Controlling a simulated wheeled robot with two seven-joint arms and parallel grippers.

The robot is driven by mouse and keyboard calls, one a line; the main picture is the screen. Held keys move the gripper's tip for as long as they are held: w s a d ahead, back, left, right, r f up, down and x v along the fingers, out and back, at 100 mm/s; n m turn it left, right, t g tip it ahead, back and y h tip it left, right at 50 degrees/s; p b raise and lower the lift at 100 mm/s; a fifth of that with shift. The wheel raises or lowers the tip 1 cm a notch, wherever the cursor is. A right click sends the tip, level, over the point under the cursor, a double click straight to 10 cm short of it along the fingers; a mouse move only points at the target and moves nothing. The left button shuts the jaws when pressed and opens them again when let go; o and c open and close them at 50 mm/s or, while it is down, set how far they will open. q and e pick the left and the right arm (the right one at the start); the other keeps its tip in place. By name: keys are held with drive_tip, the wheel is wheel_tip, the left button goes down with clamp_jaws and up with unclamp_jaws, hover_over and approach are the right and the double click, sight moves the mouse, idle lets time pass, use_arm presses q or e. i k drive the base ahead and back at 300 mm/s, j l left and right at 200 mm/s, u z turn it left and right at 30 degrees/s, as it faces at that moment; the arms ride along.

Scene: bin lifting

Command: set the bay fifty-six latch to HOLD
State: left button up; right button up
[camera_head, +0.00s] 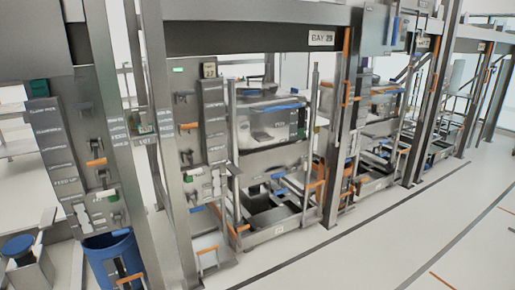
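No sign reading bay fifty-six is legible in the head view, and I cannot pick out its latch. The readable sign, BAY 29 (322,38), hangs on the overhead beam right of centre. A tall labelled grey panel (50,150) at the left carries several small words, too blurred to read surely. Beside it are small handles, including an orange one (96,162). A second labelled panel (213,120) stands under a small plate that seems to read 27 (209,70). Neither of my grippers can be made out in this view.
A blue bin (110,262) stands at the lower left, near a grey block with a round blue top (18,245). Grey posts and racks with machines (270,125) recede to the right. The pale floor (400,240) with dark lines is open at the lower right.

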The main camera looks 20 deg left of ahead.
sight(95, 146)
drive_tip(key=i+u, duration=0.25)
drive_tip(key=u, duration=0.25)
drive_tip(key=i+u, duration=0.2)
drive_tip(key=u, duration=0.25)
drive_tip(key=i+u, duration=0.25)
drive_tip(key=u, duration=0.25)
drive_tip(key=i+l+u, duration=0.2)
drive_tip(key=u, duration=0.25)
